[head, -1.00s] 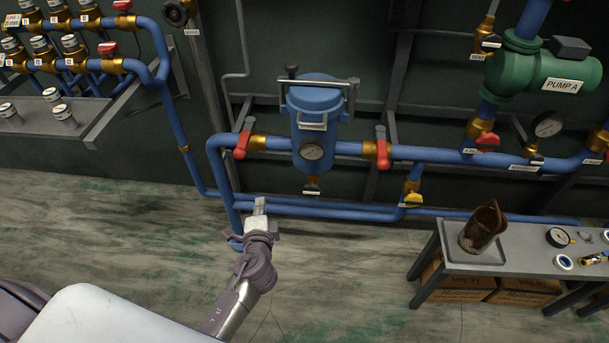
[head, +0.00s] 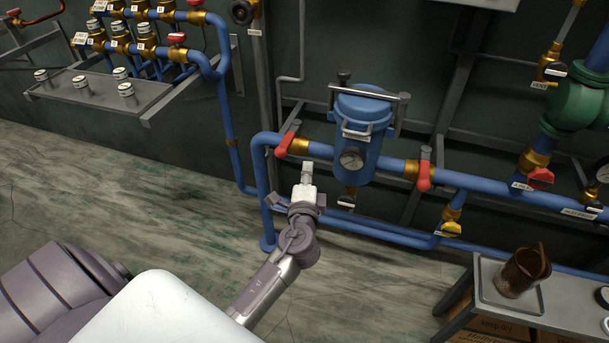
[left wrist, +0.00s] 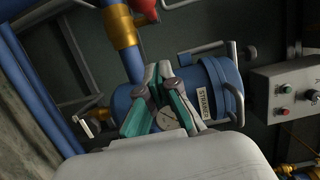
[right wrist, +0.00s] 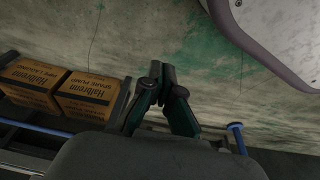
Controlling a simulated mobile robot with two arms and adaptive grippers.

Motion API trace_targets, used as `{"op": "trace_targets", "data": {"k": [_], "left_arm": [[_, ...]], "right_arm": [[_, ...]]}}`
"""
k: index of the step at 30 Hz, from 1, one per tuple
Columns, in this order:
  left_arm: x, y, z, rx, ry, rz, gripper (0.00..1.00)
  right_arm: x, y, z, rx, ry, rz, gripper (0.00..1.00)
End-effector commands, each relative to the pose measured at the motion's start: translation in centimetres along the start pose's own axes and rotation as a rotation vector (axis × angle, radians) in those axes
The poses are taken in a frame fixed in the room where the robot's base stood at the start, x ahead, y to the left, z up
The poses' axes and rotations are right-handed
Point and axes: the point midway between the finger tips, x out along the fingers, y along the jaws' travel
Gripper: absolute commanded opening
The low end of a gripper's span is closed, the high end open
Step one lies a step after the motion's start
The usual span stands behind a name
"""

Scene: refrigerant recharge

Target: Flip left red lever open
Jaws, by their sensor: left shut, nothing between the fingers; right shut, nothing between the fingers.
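The left red lever (head: 285,143) is on the blue pipe to the left of the blue strainer (head: 358,125), beside a brass fitting, and it tilts down to the left across the pipe. In the left wrist view a red lever (left wrist: 146,8) shows at the top edge, partly cut off. My left gripper (head: 307,168) is shut and empty, just below and right of the left lever, apart from it in the picture. Its closed fingers (left wrist: 160,72) show in front of the strainer. My right gripper (right wrist: 168,75) is shut and empty, above the floor.
A second red lever (head: 424,172) hangs right of the strainer. A yellow valve handle (head: 451,229) is below it. The grey bench (head: 480,275) stands at the lower right, with cardboard boxes (right wrist: 85,95) under it. Floor on the left is clear.

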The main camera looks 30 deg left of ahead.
Motion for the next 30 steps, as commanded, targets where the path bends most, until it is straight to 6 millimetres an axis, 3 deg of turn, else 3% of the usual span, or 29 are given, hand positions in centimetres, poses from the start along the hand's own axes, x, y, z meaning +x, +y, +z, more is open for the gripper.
{"op": "trace_targets", "data": {"k": [8,10,16,30], "left_arm": [[6.1,-0.1,0.0,0.001,-0.001,-0.001,0.00],[6.1,0.0,1.6,0.003,-0.003,0.002,0.00],[6.5,0.0,3.5,0.002,-0.001,0.001,0.00],[6.6,0.1,4.0,-0.001,0.001,0.001,0.00]], "right_arm": [[0.3,0.0,0.2,0.000,-0.003,0.000,0.00],[0.3,-0.1,0.1,-0.001,0.001,-0.002,0.00],[1.2,-0.1,0.9,-0.002,-0.007,-0.002,0.00],[1.4,-0.1,1.0,-0.002,-0.006,-0.002,0.00]]}}
